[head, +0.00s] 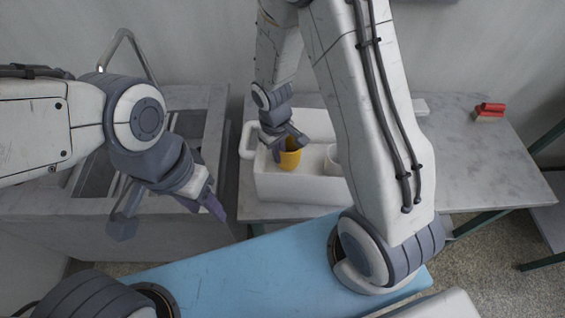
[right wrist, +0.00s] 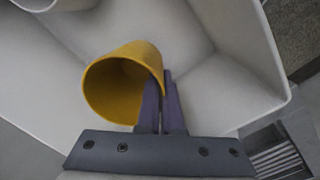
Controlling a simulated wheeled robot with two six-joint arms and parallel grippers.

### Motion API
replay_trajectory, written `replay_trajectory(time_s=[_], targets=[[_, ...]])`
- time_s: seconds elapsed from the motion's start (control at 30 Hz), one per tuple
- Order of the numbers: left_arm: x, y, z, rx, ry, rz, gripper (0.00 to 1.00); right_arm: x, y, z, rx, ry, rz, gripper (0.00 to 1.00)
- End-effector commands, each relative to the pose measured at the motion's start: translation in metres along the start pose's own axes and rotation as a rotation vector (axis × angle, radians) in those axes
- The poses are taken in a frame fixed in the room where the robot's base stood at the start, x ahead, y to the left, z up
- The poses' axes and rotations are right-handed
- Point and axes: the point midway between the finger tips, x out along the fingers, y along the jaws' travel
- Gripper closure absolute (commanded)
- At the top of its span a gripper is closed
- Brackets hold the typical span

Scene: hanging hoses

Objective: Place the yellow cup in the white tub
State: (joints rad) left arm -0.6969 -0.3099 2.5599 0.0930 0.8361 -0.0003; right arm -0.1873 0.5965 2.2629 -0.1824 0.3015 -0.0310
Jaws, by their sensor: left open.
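The yellow cup (head: 290,159) is within the walls of the white tub (head: 300,188), near its left part. It also shows in the right wrist view (right wrist: 128,60), tilted with its mouth toward the camera. My right gripper (head: 285,142) is at the cup's rim. In the right wrist view its fingers (right wrist: 163,103) are close together with the cup's wall between them. I cannot tell whether the cup touches the tub floor. My left gripper (head: 168,214) is open and empty, in front of the sink at the left.
A pale cup (head: 332,160) stands in the tub to the right, partly hidden by my right arm. A grey sink (head: 205,130) is at the left. A red brush (head: 489,111) lies on the grey table (head: 485,165), whose right part is otherwise clear.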

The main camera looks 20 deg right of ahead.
Motion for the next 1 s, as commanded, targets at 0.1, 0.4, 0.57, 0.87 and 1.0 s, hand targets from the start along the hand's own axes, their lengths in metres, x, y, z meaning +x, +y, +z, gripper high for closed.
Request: replay_trajectory(time_s=[0.1,0.4,0.57,0.87,1.0], targets=[[0.001,0.0,0.0,0.0,0.0,0.0,0.5,0.018,-0.002,0.001,-0.001,-0.006,-0.002,1.0],[0.003,0.0,0.0,0.0,0.0,0.0,0.5,0.042,-0.002,-0.001,0.0,-0.001,-0.001,1.0],[0.003,0.0,0.0,0.0,0.0,0.0,0.5,0.041,-0.002,-0.001,0.0,0.0,-0.001,1.0],[0.006,0.0,0.0,0.0,0.0,0.0,0.5,0.044,-0.002,-0.001,0.0,0.0,-0.001,0.67],[0.006,0.0,0.0,0.0,0.0,0.0,0.5,0.044,-0.002,-0.001,0.0,0.0,-0.001,0.67]])
